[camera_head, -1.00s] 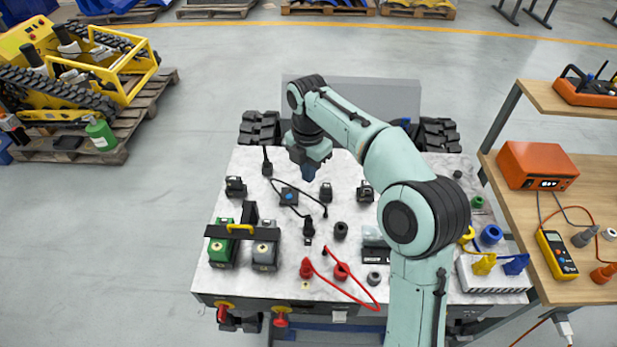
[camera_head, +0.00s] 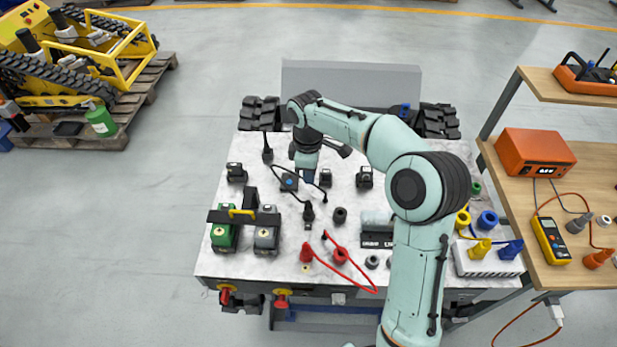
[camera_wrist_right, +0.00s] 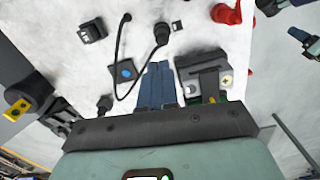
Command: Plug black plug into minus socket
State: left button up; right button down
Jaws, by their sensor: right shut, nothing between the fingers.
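The black plug (camera_head: 308,212) stands on the marbled top of the tracked carrier. In the right wrist view a black plug (camera_wrist_right: 162,33) with a thin black cable shows just beyond the fingers. Several small black socket housings, such as one (camera_head: 364,178) and another (camera_head: 236,173), stand around it. I cannot read which is the minus socket. My right gripper (camera_head: 306,177) points down over the carrier near the blue-buttoned box (camera_head: 289,182). Its blue fingers (camera_wrist_right: 157,85) are together and empty, apart from the plug. My left gripper is out of view.
Red plugs (camera_head: 306,253) with a red cable lie at the front. Yellow (camera_head: 480,248) and blue plugs are at the right. A wooden bench (camera_head: 560,180) stands beside the carrier.

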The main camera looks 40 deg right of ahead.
aim_at(308, 201)
notch_tip(308, 201, down, 2)
jog(key=m, duration=0.5)
jog(key=shift+a+p, duration=0.15)
jog(key=shift+p, duration=0.15)
jog(key=shift+s+f+m, duration=0.1)
jog(key=shift+f+m, duration=0.2)
jog(key=shift+m, duration=0.2)
jog(key=shift+f+b, duration=1.55)
jog(key=shift+f, duration=1.35)
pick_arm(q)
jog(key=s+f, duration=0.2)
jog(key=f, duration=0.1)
